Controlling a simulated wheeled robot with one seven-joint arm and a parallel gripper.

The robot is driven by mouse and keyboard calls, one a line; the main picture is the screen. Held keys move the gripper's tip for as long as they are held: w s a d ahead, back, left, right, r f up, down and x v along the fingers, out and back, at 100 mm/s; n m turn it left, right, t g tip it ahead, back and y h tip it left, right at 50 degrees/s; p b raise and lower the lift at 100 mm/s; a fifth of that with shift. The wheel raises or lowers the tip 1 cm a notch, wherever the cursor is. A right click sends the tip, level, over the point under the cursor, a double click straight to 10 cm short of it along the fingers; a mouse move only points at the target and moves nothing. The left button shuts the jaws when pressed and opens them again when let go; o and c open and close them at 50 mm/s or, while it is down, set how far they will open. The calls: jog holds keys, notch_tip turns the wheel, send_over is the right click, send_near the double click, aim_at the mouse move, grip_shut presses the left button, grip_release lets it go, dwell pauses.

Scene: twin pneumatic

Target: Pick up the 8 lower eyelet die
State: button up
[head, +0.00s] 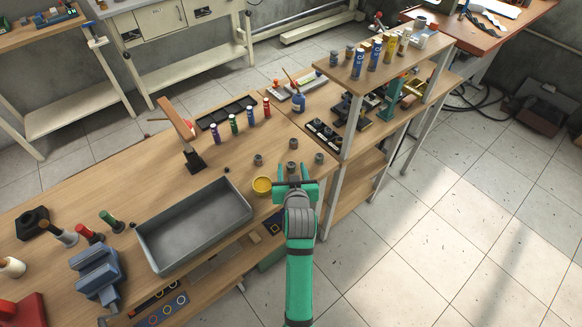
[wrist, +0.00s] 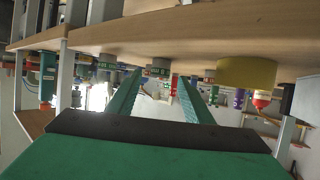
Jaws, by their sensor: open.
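Several small grey cylindrical dies stand on the wooden bench around my gripper in the head view: a near one (head: 292,167), a far one (head: 293,143), a left one (head: 258,159) and a right one (head: 319,158). Their labels are too small to read there, so I cannot tell which is the 8 lower eyelet die. My gripper (head: 294,173) is open at the bench edge, its fingers pointing toward the near die. In the wrist view, which looks upside down, a die with a green-marked band (wrist: 157,71) shows between the open green fingers (wrist: 160,82). Contact is not visible.
A grey tray (head: 165,259) lies further left. A raised shelf (head: 340,72) with bottles stands behind right. Coloured bottles (head: 234,125) stand behind the dies.

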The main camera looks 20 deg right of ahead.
jog(key=shift+x, duration=0.8)
jog(key=shift+c, duration=0.3)
grip_shut()
